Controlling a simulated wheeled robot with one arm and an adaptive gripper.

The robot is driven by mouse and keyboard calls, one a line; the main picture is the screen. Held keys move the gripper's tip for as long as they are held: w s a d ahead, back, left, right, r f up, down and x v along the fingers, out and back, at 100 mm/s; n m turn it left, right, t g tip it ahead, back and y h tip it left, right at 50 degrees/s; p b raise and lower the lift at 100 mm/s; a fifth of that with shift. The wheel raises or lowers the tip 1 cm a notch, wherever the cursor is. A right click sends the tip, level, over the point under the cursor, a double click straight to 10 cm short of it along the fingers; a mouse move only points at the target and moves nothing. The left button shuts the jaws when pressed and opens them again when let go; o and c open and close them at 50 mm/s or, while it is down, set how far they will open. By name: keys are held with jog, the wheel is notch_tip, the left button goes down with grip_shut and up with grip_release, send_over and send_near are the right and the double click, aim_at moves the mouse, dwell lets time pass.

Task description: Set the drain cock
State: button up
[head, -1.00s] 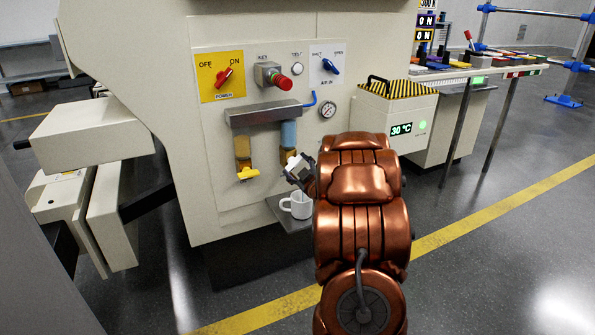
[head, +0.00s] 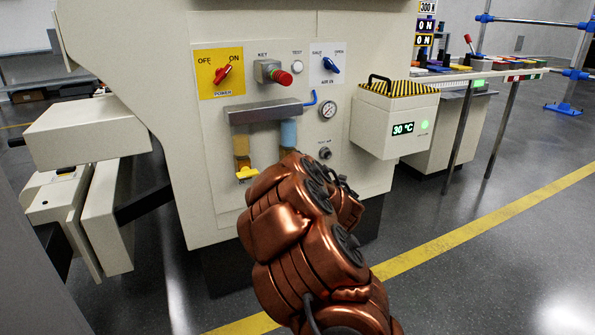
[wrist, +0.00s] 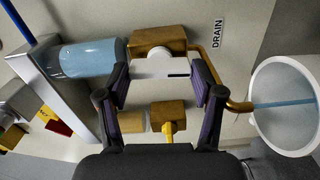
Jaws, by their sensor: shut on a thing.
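The drain cock has a pale handle (wrist: 152,80) with a short dark mark, on a brass body (wrist: 158,38) below a blue bowl (wrist: 92,58). The bowl also shows in the head view (head: 288,134). My gripper (wrist: 160,72) has a finger at each end of the pale handle and is shut on it. A "DRAIN" label (wrist: 217,33) is beside the body. A brass pipe (wrist: 232,104) curves to a white mug (wrist: 285,75), where a pale blue streak crosses its mouth. My arm hides the cock and mug in the head view.
A second brass block with a yellow lever (wrist: 168,129) sits close by; that lever (head: 247,173) is under the amber bowl in the head view. Above are the power switch (head: 223,76), red key knob (head: 283,78), blue air valve (head: 331,65) and gauge (head: 329,109).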

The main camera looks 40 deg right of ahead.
jog(key=shift+w+a+n, duration=0.1)
jog(key=shift+n, duration=0.5)
jog(key=o, duration=1.1)
jog(key=shift+o, duration=0.2)
jog(key=v, duration=0.7)
jog(key=shift+s, duration=0.3)
